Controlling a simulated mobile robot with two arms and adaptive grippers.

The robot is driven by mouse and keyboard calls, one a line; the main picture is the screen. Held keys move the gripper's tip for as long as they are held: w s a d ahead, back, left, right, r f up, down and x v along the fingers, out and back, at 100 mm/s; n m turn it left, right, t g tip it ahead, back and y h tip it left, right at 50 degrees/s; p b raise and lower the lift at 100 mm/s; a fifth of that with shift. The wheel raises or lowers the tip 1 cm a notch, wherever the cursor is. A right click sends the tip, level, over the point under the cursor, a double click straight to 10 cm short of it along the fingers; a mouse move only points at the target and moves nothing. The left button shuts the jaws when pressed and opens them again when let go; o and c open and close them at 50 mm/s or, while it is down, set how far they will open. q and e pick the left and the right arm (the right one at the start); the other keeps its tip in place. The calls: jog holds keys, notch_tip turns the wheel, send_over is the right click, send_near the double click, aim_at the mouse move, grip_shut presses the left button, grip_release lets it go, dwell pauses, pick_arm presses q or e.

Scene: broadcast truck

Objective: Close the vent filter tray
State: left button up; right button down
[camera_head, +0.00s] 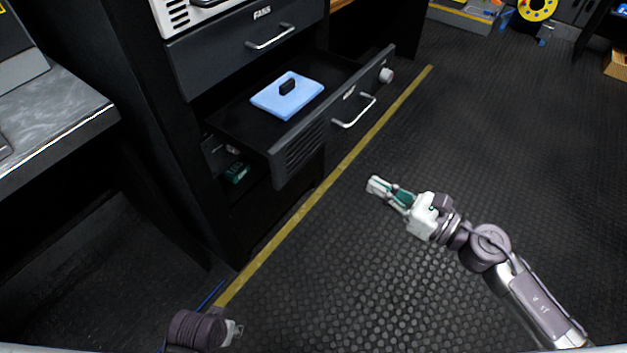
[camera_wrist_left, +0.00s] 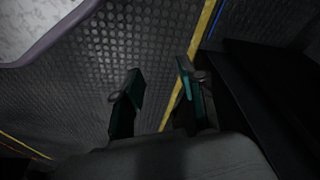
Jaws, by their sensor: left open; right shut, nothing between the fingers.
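The vent filter tray (camera_head: 312,139) is a dark drawer in the black rack, pulled well out in the head view. Its front has vent slots at the left end, a silver bar handle (camera_head: 354,111) and a pale round knob (camera_head: 386,75). A blue flat pad with a black grip (camera_head: 288,95) lies inside it. My right gripper (camera_head: 374,186) is shut and empty, in front of the tray and apart from its handle. My left gripper shows open and empty above the floor in the left wrist view (camera_wrist_left: 158,92). In the head view only part of the left arm shows at the bottom.
A grey worktop (camera_head: 50,115) stands at the left. Small items, one green (camera_head: 236,173), lie in the opening below the tray. A yellow floor line (camera_head: 275,236) runs past the rack.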

jog(key=a+n, duration=0.1)
jog(key=n, duration=0.1)
jog(key=p, duration=0.3)
send_near(306, 151)
jog(key=x, duration=0.6)
jog(key=shift+w+a+r, duration=0.1)
pick_arm(q)
notch_tip(306, 151, down, 8)
jog(key=s, duration=0.2)
jog(key=shift+s+a, duration=0.15)
jog(key=shift+s, duration=0.15)
pick_arm(e)
jog(key=shift+w+a, duration=0.35)
jog(key=shift+a, duration=0.1)
